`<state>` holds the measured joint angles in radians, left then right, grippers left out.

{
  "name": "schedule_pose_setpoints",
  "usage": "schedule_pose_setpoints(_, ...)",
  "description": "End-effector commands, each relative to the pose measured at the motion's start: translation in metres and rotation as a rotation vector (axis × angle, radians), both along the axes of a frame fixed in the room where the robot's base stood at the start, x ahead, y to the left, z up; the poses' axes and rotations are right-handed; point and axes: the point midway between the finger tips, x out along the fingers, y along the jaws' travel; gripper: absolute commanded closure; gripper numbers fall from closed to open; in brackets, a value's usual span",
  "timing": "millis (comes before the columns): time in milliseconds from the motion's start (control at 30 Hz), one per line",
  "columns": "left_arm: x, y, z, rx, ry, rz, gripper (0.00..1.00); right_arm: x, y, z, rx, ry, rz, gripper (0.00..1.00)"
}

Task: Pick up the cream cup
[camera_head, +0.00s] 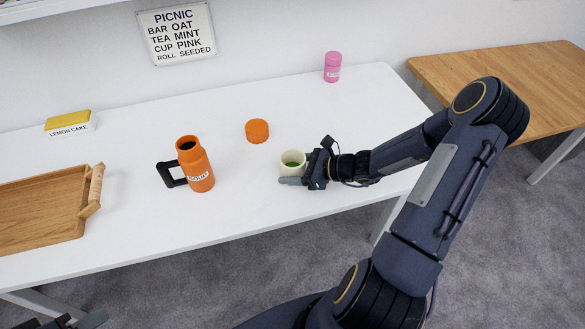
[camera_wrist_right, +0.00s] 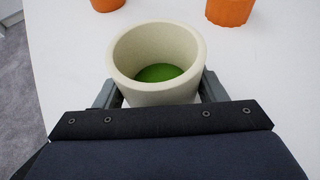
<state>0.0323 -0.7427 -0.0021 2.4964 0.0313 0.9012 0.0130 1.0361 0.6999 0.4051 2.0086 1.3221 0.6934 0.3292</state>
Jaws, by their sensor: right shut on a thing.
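The cream cup (camera_head: 291,158) stands upright at the front middle of the white table, with something green at its bottom. It also shows large in the right wrist view (camera_wrist_right: 155,92). My right gripper (camera_head: 294,172) reaches it from the right, and its two fingers lie on either side of the cup, shut on it. I cannot tell whether the cup's base touches the table. In the head view a small dark piece of my left gripper (camera_head: 85,321) shows at the bottom left corner; its fingers cannot be made out.
An orange flask (camera_head: 196,165) with a black handle stands left of the cup. An orange lid (camera_head: 257,131) lies behind it. The white table (camera_head: 240,220) is clear in front.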

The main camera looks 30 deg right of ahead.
Motion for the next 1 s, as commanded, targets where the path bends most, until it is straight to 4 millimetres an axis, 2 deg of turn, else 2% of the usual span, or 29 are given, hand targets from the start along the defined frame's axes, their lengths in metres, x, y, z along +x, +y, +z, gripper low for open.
schedule_pose_setpoints(367,0.000,0.000,0.000,0.000,0.000,0.000,0.64,0.000,0.000,0.003,-0.001,-0.002,0.001,0.61)
schedule_pose_setpoints(467,0.000,0.000,0.000,0.000,0.000,0.000,0.64,0.000,0.000,0.011,-0.002,-0.003,0.002,0.61)
schedule_pose_setpoints(600,0.000,0.000,-0.001,0.000,0.000,0.000,0.64,0.000,0.000,0.035,-0.007,-0.005,0.001,0.61)
schedule_pose_setpoints(867,0.000,0.000,0.006,0.000,0.000,0.000,0.64,-0.053,0.007,0.096,-0.008,-0.002,-0.002,0.61)
schedule_pose_setpoints(1000,0.000,0.000,0.005,0.000,0.000,0.000,0.64,-0.088,0.012,0.109,-0.004,0.000,-0.004,0.61)
